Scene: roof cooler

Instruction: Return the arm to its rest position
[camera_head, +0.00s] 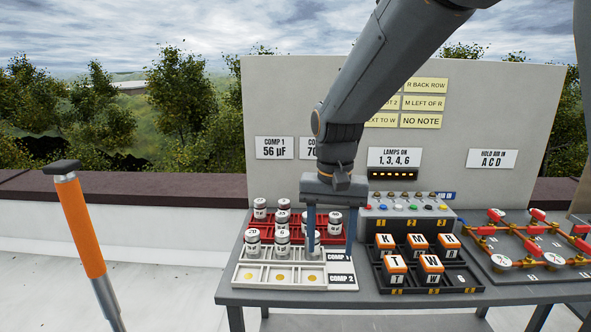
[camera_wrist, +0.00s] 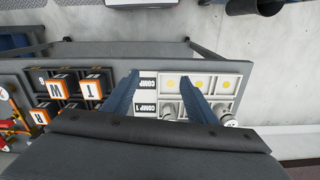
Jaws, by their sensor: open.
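My gripper (camera_head: 331,244) points down over the right end of the white tray (camera_head: 293,288) marked COMP 1 and COMP 2. Its two blue fingers stand apart, and I see nothing held between them. Its left finger overlaps a silver cylinder (camera_head: 317,250) in the tray; I cannot tell whether they touch. In the wrist view the open fingers (camera_wrist: 160,77) reach over the tray labels and compartments. My arm reaches down from the upper right, in front of the back panel. Part of the red rack (camera_head: 270,222) behind the tray is hidden by the gripper.
Several cylinders stand in the red rack and the tray's back row. A dark tray with lettered orange-and-white blocks (camera_head: 431,265) and a lamp box (camera_head: 405,222) are right of my gripper. A grey panel (camera_head: 275,100) stands behind. An orange-handled post (camera_head: 80,225) stands left of the table.

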